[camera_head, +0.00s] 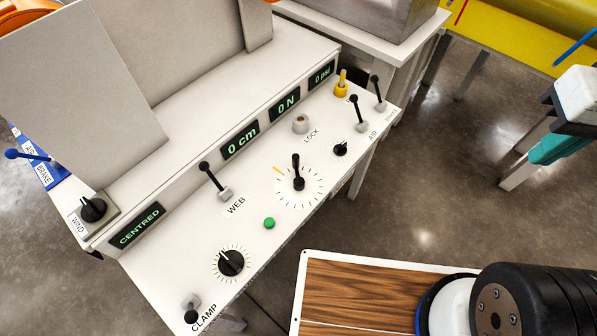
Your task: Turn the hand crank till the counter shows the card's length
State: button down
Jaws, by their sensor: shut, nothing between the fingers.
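The counter display (241,140) on the white control panel (262,242) reads "0 cm" in green. No part is labelled as a hand crank. A black upright handle (297,172) stands on a round tick-marked dial with a yellow mark, below the display; I cannot tell whether it is the crank. A blue lever (25,154) sticks out at the far left. No card with a length is readable here. My gripper is out of view; a black and white part of my arm shows at the bottom right.
Other displays read "0 N" (285,104), "0 psi" (321,75) and "CENTRED" (136,226). Several black-knobbed levers, including one by WEB (215,180), rise from the panel. Open floor (430,190) lies right.

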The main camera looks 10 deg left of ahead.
aim_at(300, 182)
jog(key=u, duration=2.5)
jog(key=k, duration=1.75)
jog(key=z, duration=1.1)
